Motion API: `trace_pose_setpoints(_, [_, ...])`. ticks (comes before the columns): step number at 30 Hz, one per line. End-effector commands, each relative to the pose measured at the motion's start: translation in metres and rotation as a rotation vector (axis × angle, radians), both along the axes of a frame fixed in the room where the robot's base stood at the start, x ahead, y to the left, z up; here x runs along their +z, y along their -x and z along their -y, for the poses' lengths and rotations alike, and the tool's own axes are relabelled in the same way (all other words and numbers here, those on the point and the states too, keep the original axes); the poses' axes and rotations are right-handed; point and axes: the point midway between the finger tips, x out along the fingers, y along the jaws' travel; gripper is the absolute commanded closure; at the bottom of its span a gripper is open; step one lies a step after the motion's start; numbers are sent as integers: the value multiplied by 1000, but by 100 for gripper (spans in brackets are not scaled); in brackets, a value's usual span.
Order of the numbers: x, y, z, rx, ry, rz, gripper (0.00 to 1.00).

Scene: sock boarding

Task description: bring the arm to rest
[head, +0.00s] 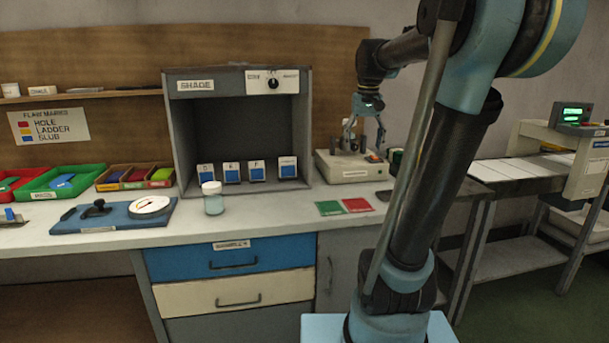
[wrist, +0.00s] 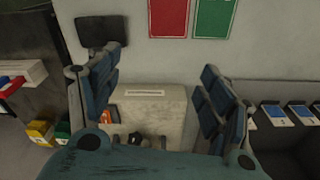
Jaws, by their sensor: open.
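My gripper (head: 365,138) hangs at the back of the workbench, pointing down over a beige boxy device (head: 345,167), right of the grey shade cabinet. In the wrist view my gripper (wrist: 160,90) has its two dark blue padded fingers spread wide apart. The beige device (wrist: 165,98) shows between and beyond the fingers, with an orange part on it. I see nothing held between the fingers. I cannot tell the exact height of the fingertips above the device. My raised arm crosses the right half of the head view.
The shade cabinet (head: 190,130) holds several blue-and-white cards. A lidded jar (head: 213,198) stands before it. Green (head: 330,208) and red (head: 357,204) cards lie flat on the bench. A blue board (head: 115,216) and bins (head: 62,182) are left. Another table (head: 515,170) stands right.

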Motion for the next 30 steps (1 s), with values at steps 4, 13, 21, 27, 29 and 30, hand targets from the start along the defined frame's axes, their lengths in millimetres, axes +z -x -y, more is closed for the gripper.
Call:
trace_pose_setpoints(4, [-34, 44, 1, 8, 1, 17, 27])
trace_pose_setpoints(13, [-110, 121, 2, 24, 4, 53, 27])
trace_pose_setpoints(21, [-189, 184, 2, 40, 7, 85, 27])
trace_pose_setpoints(27, [-233, 213, 3, 49, 9, 103, 27])
trace_pose_setpoints(29, [-241, 218, 3, 49, 10, 105, 27])
trace_pose_setpoints(30, [-245, 220, 3, 50, 10, 107, 27])
